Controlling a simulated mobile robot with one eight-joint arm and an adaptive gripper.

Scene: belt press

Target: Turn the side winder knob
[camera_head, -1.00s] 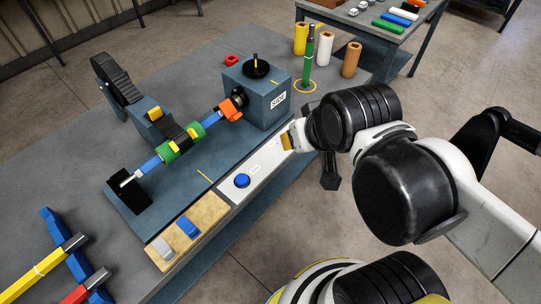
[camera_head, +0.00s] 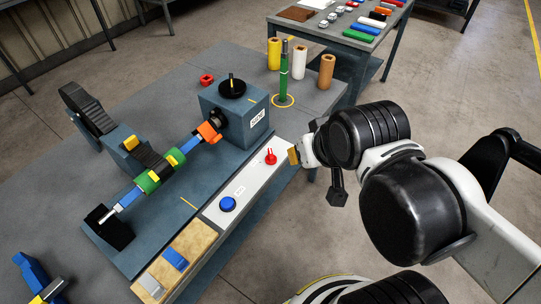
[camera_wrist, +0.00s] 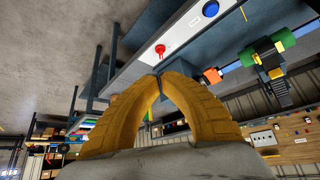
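The black round knob (camera_head: 232,88) with a thin upright yellowish mark sits on top of a blue-grey box (camera_head: 222,122) bearing a small white label that seems to read SIDE. My gripper (camera_head: 292,156) is in front and to the right of the box, beside the right end of a white panel, apart from the knob. In the wrist view its yellow fingers (camera_wrist: 158,76) meet at their tips with nothing seen between them. A red switch (camera_head: 270,157) stands on the panel just left of my gripper and shows beyond the fingertips (camera_wrist: 160,50).
A blue button (camera_head: 227,204) is on the white panel (camera_head: 247,187). A green post (camera_head: 284,75) stands behind the box, near yellow, white and brown rolls (camera_head: 327,70). A shaft with green and orange parts (camera_head: 148,181) runs left of the box. A second table stands behind.

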